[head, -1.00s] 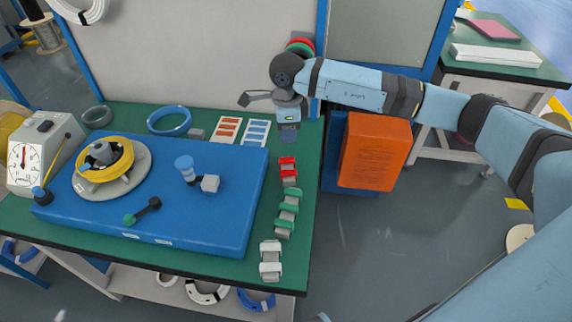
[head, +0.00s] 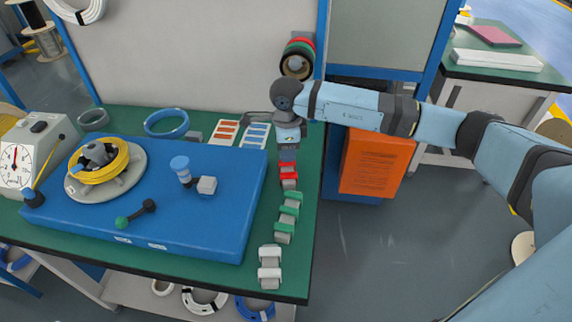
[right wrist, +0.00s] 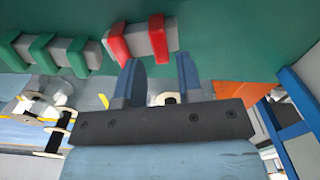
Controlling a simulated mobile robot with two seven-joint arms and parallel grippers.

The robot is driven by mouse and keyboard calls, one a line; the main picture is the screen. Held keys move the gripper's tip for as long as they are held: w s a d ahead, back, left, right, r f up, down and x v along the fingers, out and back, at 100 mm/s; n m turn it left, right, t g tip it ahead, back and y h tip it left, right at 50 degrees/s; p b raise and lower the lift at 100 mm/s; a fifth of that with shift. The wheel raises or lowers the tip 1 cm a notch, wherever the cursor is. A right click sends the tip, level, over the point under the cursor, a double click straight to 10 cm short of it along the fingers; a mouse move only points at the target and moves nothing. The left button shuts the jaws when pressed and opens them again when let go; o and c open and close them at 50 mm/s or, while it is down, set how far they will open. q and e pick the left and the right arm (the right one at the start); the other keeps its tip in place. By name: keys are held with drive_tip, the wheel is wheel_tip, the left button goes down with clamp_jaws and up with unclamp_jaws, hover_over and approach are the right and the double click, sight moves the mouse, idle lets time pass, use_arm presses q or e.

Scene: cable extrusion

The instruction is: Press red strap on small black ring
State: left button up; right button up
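Two red straps (head: 288,168) sit on a small grey block at the right edge of the green table. They also show in the right wrist view (right wrist: 157,36), just beyond my fingertips. My right gripper (head: 291,149) is right above the red straps, pointing down. In the right wrist view its two blue fingers (right wrist: 160,66) are apart with nothing gripped between them. I cannot tell whether a finger touches a strap. A small dark ring (head: 93,128) lies at the table's back left. My left gripper is not in view.
Green straps (head: 291,198) and white straps (head: 269,272) on grey blocks line the right edge. A blue ring (head: 167,134) lies at the back. A raised blue board (head: 120,212) carries a yellow coil (head: 115,170). A dial scale (head: 17,160) stands at the left.

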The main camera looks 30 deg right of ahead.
sight(287, 165)
drive_tip(key=shift+f+b, duration=1.3)
drive_tip(key=shift+f, duration=0.6)
drive_tip(key=shift+r, duration=0.15)
drive_tip(key=c, duration=0.5)
drive_tip(key=shift+c, duration=0.3)
drive_tip(key=shift+r, duration=0.15)
wheel_tip(287, 165, up, 8)
drive_tip(key=p, duration=0.4)
drive_tip(key=shift+p, duration=0.35)
